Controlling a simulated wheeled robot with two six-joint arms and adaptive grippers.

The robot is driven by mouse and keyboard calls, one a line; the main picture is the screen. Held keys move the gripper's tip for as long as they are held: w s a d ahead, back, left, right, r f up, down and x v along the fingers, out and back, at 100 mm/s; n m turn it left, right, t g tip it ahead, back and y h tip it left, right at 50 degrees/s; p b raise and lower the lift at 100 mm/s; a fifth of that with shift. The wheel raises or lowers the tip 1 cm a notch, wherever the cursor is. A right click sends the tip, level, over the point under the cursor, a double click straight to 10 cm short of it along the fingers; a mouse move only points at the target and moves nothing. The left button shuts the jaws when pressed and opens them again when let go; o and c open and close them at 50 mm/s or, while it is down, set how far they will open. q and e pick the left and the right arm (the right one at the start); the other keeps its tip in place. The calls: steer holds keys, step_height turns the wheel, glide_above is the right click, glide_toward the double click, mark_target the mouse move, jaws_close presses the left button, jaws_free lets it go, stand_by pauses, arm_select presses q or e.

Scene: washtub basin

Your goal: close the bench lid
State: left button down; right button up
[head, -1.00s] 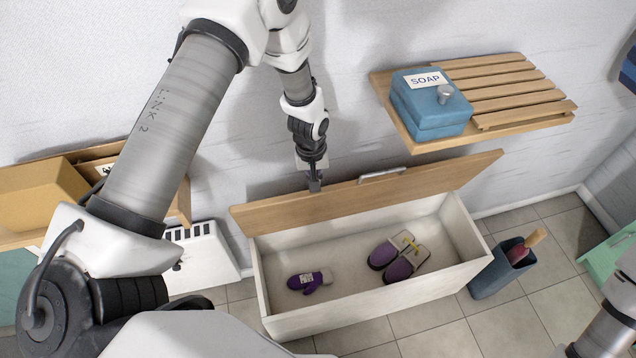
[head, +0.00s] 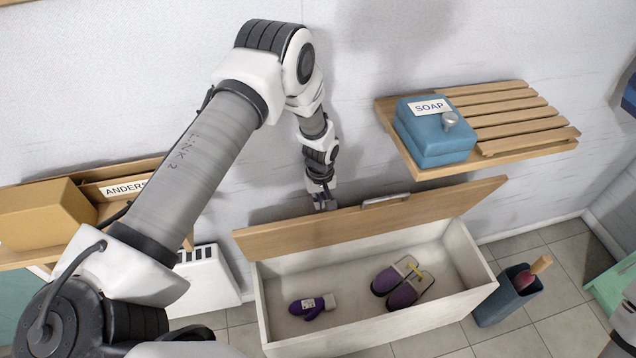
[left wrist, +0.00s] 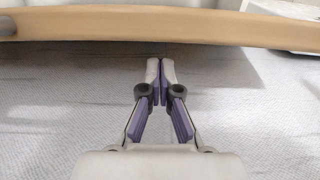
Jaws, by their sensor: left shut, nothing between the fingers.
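The bench is open. Inside it lie a purple mitten (head: 312,306) and a pair of purple slippers (head: 402,283). My left gripper (head: 324,203) is shut and empty, behind the lid's upper edge and near the wall. In the left wrist view, its closed fingertips (left wrist: 161,62) sit just short of the lid (left wrist: 170,27); I cannot tell whether they touch it. My right gripper does not show.
A wall shelf (head: 505,115) holding a blue soap box (head: 434,135) is above the lid's right side. A wooden shelf with a tan box (head: 45,213) is at the left. A blue bin (head: 507,295) stands right of the bench.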

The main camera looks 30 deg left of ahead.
arm_select(q)
steer(key=shift+s+d+f, duration=0.1)
steer(key=shift+s+d, duration=0.6)
steer(key=shift+s, duration=0.1)
steer(key=shift+w+f, duration=0.1)
